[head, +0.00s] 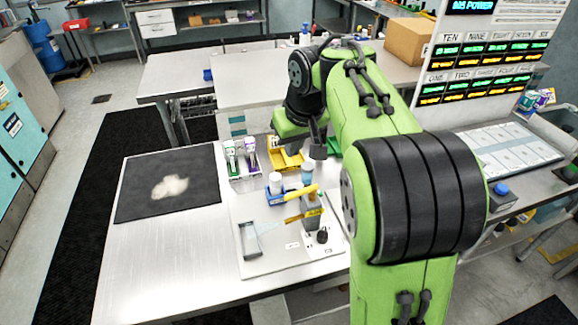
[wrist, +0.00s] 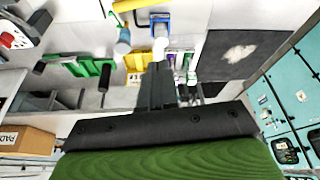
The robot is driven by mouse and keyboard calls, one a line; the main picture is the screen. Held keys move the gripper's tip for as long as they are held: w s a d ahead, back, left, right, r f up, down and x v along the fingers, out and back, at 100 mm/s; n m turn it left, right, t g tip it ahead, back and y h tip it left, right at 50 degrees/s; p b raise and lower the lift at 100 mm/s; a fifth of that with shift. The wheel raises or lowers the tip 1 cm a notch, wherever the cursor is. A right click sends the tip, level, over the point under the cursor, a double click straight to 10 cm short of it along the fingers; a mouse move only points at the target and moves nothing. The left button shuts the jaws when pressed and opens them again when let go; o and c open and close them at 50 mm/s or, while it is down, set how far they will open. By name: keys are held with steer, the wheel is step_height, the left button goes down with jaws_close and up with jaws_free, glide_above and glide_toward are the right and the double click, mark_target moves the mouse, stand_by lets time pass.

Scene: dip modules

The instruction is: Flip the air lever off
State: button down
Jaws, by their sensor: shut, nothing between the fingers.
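A grey fixture block (head: 311,214) stands on a light panel on the near table. A yellow bar (head: 301,192), which looks like the lever handle, slants across its top, with yellow tags below it. A yellow bar (wrist: 133,4) also shows at the top edge of the wrist view. I cannot read its on or off position. My gripper (wrist: 162,68) shows in the wrist view with its dark fingers together and empty. It is apart from the bar, with the fingertips appearing near a white-capped bottle (wrist: 160,45). In the head view I cannot make out the fingertips clearly.
A blue holder (head: 275,198), a pale blue bottle (head: 307,173) and a yellow bin (head: 286,160) crowd the fixture. A black knob (head: 322,236) stands in front. A black mat (head: 135,190) lies left. The table's front left is clear.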

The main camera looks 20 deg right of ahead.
mark_target(301, 192)
step_height(301, 192, down, 10)
steer(key=b, duration=0.3)
steer(key=shift+s+f, duration=0.2)
steer(key=shift+s, duration=0.1)
